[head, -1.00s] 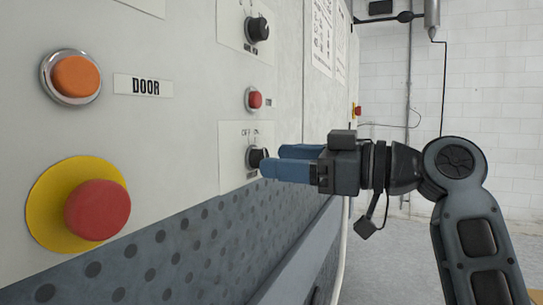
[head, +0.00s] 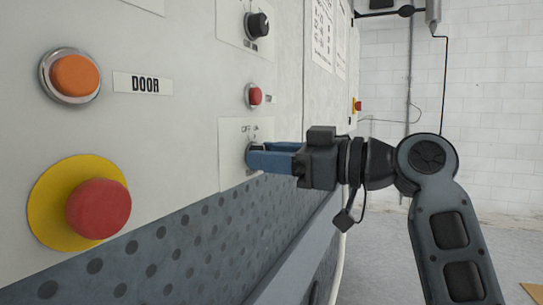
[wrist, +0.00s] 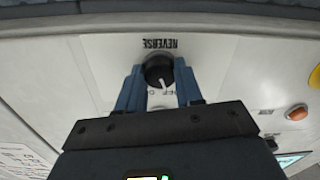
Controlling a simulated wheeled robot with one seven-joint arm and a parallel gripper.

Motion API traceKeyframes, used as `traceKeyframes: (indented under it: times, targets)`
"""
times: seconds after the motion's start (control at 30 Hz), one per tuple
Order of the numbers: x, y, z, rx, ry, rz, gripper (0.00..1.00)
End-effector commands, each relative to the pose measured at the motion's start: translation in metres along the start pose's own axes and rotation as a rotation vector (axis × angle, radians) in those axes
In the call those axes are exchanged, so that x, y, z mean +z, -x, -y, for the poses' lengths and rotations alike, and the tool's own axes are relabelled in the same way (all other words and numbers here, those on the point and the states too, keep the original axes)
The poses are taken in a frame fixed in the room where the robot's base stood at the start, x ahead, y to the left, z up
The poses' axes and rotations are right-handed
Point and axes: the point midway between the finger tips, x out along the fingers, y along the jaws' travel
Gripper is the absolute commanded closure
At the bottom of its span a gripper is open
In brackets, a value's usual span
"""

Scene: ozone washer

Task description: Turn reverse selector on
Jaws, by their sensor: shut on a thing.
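The reverse selector is a black rotary knob (wrist: 158,70) with a white pointer line, on a light panel plate under the word REVERSE, which appears upside down in the wrist view. My gripper (head: 252,158) has its blue fingers on either side of this knob and is shut on it. In the wrist view my gripper (wrist: 160,88) has one finger left and one right of the knob. The white pointer runs down toward the partly hidden OFF and ON lettering, close to the middle. In the head view the fingers cover most of the knob.
Above the selector are a small red button (head: 255,96) and another black knob (head: 257,25). An orange DOOR button (head: 75,76) and a red emergency stop (head: 98,208) on a yellow disc are at left. The floor at right is open.

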Motion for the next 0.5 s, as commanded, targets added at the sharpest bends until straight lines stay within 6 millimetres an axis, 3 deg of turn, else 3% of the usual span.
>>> traceKeyframes:
  times: [0.13,0.5]
  targets:
    - [0.0002,0.0001,0.0001,0.000,0.000,0.000,0.94]
    - [-0.0007,0.0002,-0.0001,0.000,-0.072,0.000,0.95]
